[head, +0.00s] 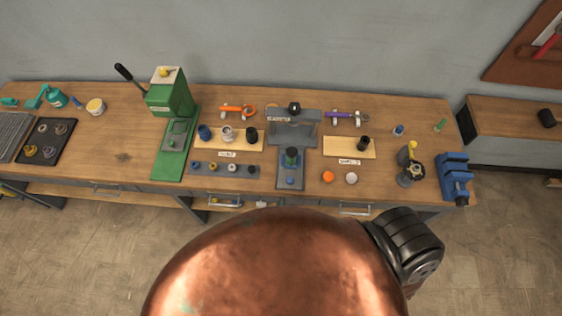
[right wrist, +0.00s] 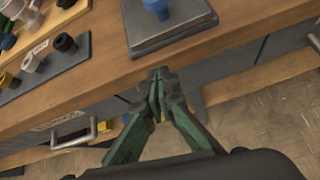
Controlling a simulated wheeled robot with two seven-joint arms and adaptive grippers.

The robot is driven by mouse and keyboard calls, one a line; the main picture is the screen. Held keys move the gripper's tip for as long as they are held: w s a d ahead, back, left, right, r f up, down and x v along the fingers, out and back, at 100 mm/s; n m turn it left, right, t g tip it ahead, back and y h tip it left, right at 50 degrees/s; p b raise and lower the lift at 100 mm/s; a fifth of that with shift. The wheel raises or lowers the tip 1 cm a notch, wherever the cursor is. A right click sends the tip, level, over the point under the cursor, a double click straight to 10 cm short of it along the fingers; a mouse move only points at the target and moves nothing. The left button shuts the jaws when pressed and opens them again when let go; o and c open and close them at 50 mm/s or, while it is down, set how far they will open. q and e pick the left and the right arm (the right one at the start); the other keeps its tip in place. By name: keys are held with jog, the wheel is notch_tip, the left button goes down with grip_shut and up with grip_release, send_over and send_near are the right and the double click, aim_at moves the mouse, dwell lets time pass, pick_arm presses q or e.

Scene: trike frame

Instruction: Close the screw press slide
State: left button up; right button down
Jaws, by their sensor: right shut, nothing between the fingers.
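A grey fixture (head: 293,128) with a black knob on top stands at the middle back of the bench; I take it for the screw press. In the right wrist view the plate's front end (right wrist: 185,34) and the blue piece (right wrist: 157,8) show at the top. My right gripper (right wrist: 157,76) is shut and empty, just in front of the plate; no contact is visible. My left gripper is out of view.
A green lever press (head: 168,97) stands left of the fixture. A grey rack (head: 206,169) with several bushings lies just left of the plate. A wooden board (head: 345,148), orange and white discs and a blue vise (head: 455,178) are to the right. Drawer handles line the front.

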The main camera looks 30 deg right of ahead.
jog(key=n+t+h+p, duration=0.1)
jog(key=n, duration=0.1)
send_near(281, 165)
jog(key=f+b, duration=0.1)
jog(key=b, duration=0.1)
jog(key=f+b, duration=0.1)
jog(key=b, duration=0.1)
jog(key=w+f+b, duration=0.1)
jog(key=b, duration=0.1)
jog(key=shift+d+f+b, duration=0.3)
jog(key=shift+d+f, duration=0.1)
jog(key=w+d, duration=0.1)
jog(key=w, duration=0.1)
jog(key=shift+w+d+r+b, duration=0.15)
jog(key=shift+w+d+b, duration=0.15)
jog(key=shift+w+d, duration=0.05)
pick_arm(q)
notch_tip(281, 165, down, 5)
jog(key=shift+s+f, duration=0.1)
pick_arm(e)
jog(key=shift+w+d, duration=0.2)
jog(key=shift+w, duration=0.1)
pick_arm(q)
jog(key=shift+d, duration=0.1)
pick_arm(e)
jog(key=shift+w+r, duration=0.1)
jog(key=shift+w, duration=0.05)
